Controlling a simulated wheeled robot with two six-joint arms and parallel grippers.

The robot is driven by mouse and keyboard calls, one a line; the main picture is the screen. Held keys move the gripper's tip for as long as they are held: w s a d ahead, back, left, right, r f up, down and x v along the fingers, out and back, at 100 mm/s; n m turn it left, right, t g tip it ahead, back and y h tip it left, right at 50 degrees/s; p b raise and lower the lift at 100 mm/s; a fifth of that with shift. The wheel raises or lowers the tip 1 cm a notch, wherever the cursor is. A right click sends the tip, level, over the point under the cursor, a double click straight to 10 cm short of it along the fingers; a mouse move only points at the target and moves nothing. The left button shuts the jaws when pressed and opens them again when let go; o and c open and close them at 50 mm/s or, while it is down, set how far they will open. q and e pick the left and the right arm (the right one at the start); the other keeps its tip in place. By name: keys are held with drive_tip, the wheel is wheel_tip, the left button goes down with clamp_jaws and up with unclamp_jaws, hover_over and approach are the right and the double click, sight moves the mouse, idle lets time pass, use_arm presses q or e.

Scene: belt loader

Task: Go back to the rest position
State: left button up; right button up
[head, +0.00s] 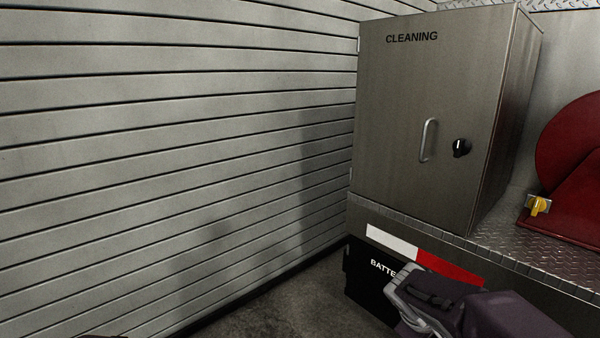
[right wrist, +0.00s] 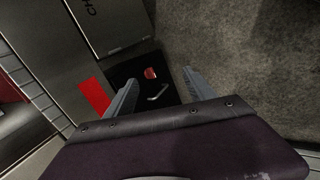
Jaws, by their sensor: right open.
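My right gripper (head: 408,302) is low at the right of the head view, in front of the black battery compartment (head: 362,290) and covering part of its label. In the right wrist view the two grey fingers of this gripper (right wrist: 160,85) stand wide apart with nothing between them. Beyond them the black compartment front shows a red piece (right wrist: 151,73) and a pale handle (right wrist: 158,92), apart from the fingers.
A closed metal cabinet marked CLEANING (head: 400,90), with a handle (head: 428,140) and black knob (head: 461,147), stands on the tread-plate deck (head: 510,222). A red reel-like part (head: 575,160) and yellow valve (head: 538,205) are at right. A slatted wall (head: 170,150) fills the left. Bare floor (head: 290,308) lies between.

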drive_tip(key=s+a+f+m+g+y, duration=0.3)
drive_tip(key=s+a+f+m+y, duration=0.2)
drive_tip(key=s+a+f, duration=0.65)
wheel_tip(320, 180, up, 26)
drive_tip(key=s+m+p, duration=0.1)
drive_tip(key=p, duration=2.5)
drive_tip(key=shift+d+f+y, duration=0.25)
drive_tip(key=shift+d+y, duration=0.05)
drive_tip(key=shift+d, duration=0.1)
drive_tip(key=shift+s, duration=0.1)
